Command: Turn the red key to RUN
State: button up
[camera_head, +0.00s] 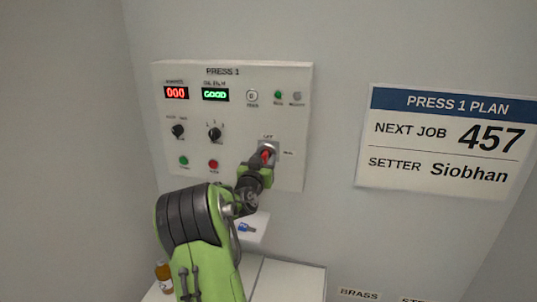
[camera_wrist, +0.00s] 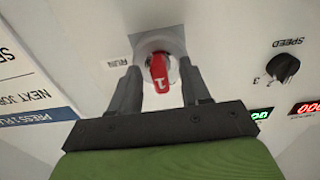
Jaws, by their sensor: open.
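The red key (camera_head: 267,154) sits in a round keyswitch at the lower right of the PRESS 1 panel (camera_head: 235,115). An OFF label is above the switch and a smaller label to its right. In the wrist view the key (camera_wrist: 160,70) stands in its metal collar, and a RUN label (camera_wrist: 117,63) is to the left of it. My gripper (camera_wrist: 160,85) is open, with one finger on each side of the key and visible gaps between. In the head view my gripper (camera_head: 262,168) is at the switch and partly hides it.
A SPEED knob (camera_wrist: 283,67) is right of the key in the wrist view. A plan sign (camera_head: 445,135) hangs at right. An amber bottle (camera_head: 164,277) stands below.

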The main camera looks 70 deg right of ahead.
grip_shut()
jog(key=shift+f+m+b, duration=0.1)
jog(key=shift+m+b, duration=0.4)
jog(key=shift+b, duration=0.4)
jog(key=shift+m+b, duration=1.8)
jog(key=shift+b, duration=0.9)
jog(key=shift+w+m+b, duration=0.1)
jog(key=shift+m+b, duration=1)
jog(key=shift+b, duration=0.15)
jog(key=shift+m+b, duration=0.7)
jog(key=shift+b, duration=0.25)
jog(key=shift+m+b, duration=0.6)
jog(key=shift+b, duration=0.05)
jog(key=shift+m+b, duration=1.6)
jog(key=shift+m, duration=0.4)
jog(key=shift+r, duration=0.2)
